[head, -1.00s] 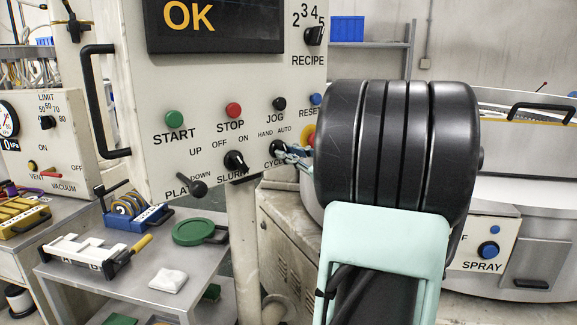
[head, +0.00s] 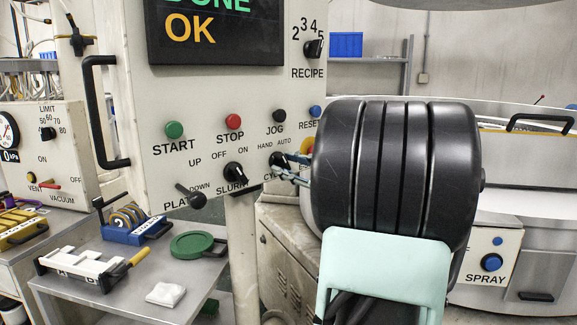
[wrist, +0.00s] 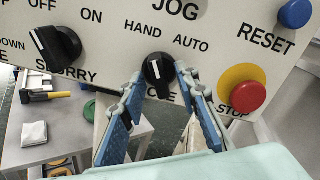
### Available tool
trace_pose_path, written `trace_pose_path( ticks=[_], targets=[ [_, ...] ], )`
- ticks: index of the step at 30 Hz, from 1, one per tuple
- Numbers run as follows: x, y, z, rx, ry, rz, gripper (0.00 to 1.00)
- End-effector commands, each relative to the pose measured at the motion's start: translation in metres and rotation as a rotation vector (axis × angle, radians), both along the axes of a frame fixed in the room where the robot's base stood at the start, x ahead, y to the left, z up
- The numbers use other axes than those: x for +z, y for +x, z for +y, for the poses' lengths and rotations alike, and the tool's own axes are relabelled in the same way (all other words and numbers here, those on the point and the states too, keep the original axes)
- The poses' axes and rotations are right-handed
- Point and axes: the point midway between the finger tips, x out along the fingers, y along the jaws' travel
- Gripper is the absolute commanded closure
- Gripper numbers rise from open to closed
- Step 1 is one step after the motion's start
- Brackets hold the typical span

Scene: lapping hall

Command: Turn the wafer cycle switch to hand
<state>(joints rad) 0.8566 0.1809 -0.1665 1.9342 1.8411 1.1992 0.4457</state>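The wafer cycle switch (wrist: 158,72) is a black knob with a white mark, below the words HAND and AUTO. In the wrist view its mark points about straight up, leaning to the HAND side of the panel's tilted lettering. My gripper (wrist: 159,80) is open, with one blue-padded finger on each side of the knob; I cannot tell whether either touches it. The fingers partly cover the CYCLE label. In the head view the switch (head: 279,160) is partly hidden by the fingers (head: 291,175), and my arm covers the area to its right.
The slurry knob (wrist: 54,46) is left of the switch. A red stop button (wrist: 247,97) on yellow sits close to the right finger, with a blue reset button (wrist: 295,13) above. A plate lever (head: 191,196) sticks out at lower left. A cart (head: 110,270) stands below.

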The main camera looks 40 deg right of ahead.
Motion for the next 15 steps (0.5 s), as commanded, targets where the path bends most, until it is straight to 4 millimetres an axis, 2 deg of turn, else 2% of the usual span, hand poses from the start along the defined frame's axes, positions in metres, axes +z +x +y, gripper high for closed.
trace_pose_path(
  ticks=[5, 8, 15],
  targets=[
    [0.000, -0.002, 0.000, -0.001, 0.000, -0.001, 0.71],
    [0.001, -0.011, -0.002, -0.002, -0.001, 0.000, 0.71],
    [0.001, -0.058, -0.007, -0.004, 0.000, -0.001, 0.71]
  ],
)
